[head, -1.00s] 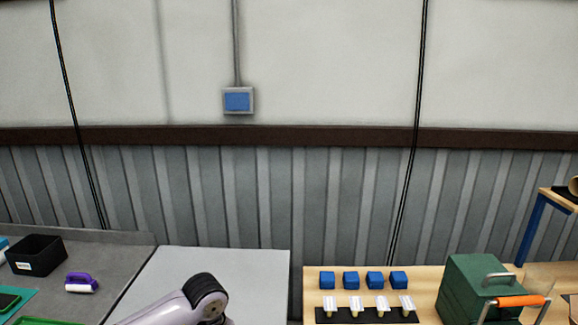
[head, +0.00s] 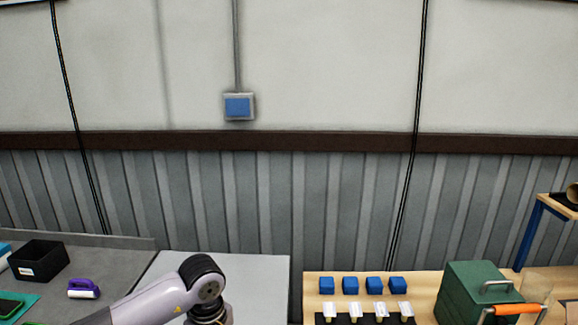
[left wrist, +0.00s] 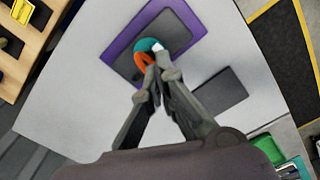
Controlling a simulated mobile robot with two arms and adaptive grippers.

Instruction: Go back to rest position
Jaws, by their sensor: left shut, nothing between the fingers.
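My left gripper (left wrist: 158,78) is shut and empty in the left wrist view, its two fingers together. Beyond the fingertips lies a small rounded teal, orange and white item (left wrist: 148,46) on a purple mat (left wrist: 190,12) with a dark panel on it. The fingers overlap the item in the picture; I cannot tell the gap between them. In the head view my left arm rises from the bottom edge over the pale grey table (head: 250,268). Its gripper is below the frame there. My right gripper is in neither view.
A dark flat plate (left wrist: 222,90) lies beside the purple mat. A black bin (head: 38,262) and a purple-handled roller (head: 83,289) are on the left bench. The wooden table (head: 425,292) at right holds several blue cubes (head: 350,286) and a green box (head: 468,285).

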